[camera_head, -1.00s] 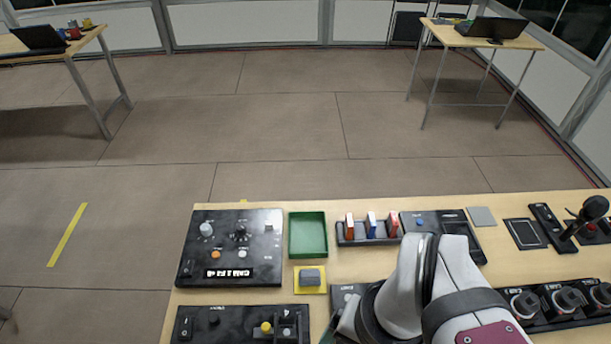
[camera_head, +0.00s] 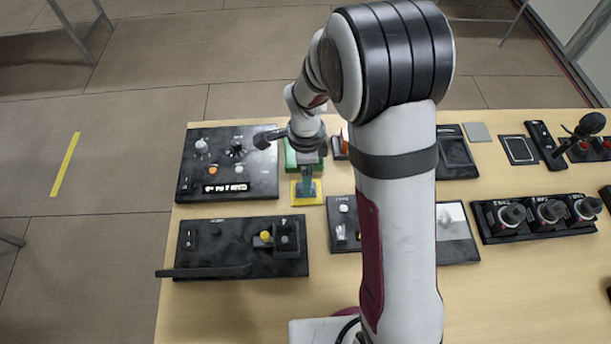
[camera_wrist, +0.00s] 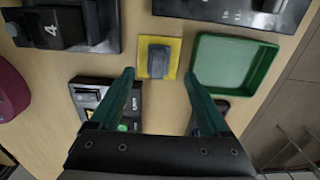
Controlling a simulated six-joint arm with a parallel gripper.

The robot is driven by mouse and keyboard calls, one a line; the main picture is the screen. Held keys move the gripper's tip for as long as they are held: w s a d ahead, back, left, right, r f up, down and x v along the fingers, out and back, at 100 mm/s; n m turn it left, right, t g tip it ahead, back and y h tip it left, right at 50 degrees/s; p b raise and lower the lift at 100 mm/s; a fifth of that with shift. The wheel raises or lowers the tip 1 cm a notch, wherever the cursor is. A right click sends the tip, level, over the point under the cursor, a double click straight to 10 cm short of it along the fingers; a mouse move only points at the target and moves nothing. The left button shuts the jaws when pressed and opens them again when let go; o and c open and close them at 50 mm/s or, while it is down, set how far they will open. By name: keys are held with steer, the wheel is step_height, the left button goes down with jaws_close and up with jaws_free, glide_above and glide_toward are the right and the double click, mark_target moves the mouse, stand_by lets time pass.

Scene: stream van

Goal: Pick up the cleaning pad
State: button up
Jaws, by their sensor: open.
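The cleaning pad (camera_wrist: 158,62) shows in the wrist view as a small dark grey block on a yellow square (camera_wrist: 144,46). It lies flat on the wooden bench beside the green tray. In the head view the yellow square (camera_head: 299,201) shows under my gripper, which hides much of the grey block. My gripper (camera_wrist: 159,74) is open, its two green fingers spread to the left and right of the pad with nothing between them. In the head view my gripper (camera_head: 307,190) points down over the pad. I cannot tell how much height separates the fingertips from it.
The green tray (camera_wrist: 200,88) is close to the right finger in the wrist view. Dark control panels surround the pad: a large one (camera_head: 228,165) to the left, one (camera_head: 241,262) in front, and a small one (camera_head: 344,222) front right. Several knobs (camera_head: 550,211) stand farther right.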

step_height(320, 180, down, 5)
steer(key=shift+s+f, duration=0.15)
jaws_close()
stand_by(0.4)
